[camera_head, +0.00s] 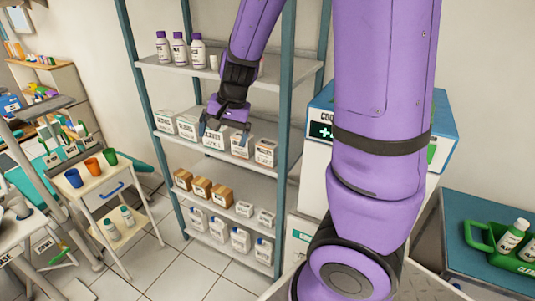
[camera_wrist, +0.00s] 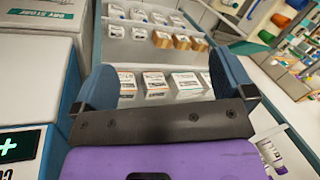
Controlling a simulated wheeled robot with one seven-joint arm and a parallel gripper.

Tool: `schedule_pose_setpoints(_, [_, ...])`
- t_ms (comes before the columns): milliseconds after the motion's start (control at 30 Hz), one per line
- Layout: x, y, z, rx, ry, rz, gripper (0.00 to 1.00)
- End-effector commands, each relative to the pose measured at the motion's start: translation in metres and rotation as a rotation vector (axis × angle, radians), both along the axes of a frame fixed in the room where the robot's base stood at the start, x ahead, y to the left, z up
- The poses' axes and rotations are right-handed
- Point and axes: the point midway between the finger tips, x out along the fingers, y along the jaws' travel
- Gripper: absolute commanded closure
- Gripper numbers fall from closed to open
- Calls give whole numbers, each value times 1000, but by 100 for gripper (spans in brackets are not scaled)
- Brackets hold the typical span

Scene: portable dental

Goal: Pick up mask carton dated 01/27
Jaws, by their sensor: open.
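Several white mask cartons stand in a row on the middle shelf of the rack. In the head view they include a far-left carton (camera_head: 166,121), a second carton (camera_head: 187,127), a middle carton (camera_head: 213,138), a fourth carton (camera_head: 241,148) and a right-end carton (camera_head: 266,154). Their printed dates are too small to read, so I cannot tell which says 01/27. My gripper (camera_head: 225,129) is open and empty, in front of and slightly above the middle and fourth cartons. In the wrist view, cartons (camera_wrist: 156,83) and (camera_wrist: 187,82) show between the fingers of the gripper (camera_wrist: 163,80).
White bottles with purple caps (camera_head: 179,48) stand on the shelf above. Brown boxes (camera_head: 201,188) and white jugs (camera_head: 219,228) fill the lower shelves. A teal rack post (camera_head: 285,120) rises right of the cartons. A white cabinet with blue top (camera_head: 320,150) stands right.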

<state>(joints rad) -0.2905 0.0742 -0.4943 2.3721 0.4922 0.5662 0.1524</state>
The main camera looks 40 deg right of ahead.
Motion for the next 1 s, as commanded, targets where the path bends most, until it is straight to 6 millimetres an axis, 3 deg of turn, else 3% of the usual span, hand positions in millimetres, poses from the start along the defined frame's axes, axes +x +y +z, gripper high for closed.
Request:
schedule_pose_setpoints(200, [30,-27,-62,-75,70,-193,0])
schedule_pose_setpoints(500, [54,-78,-130,-267,100,-435,0])
schedule_pose_setpoints(700, [62,-107,-154,-389,81,-539,0])
schedule_pose_setpoints(1000, [68,-130,-161,-452,62,-588,0])
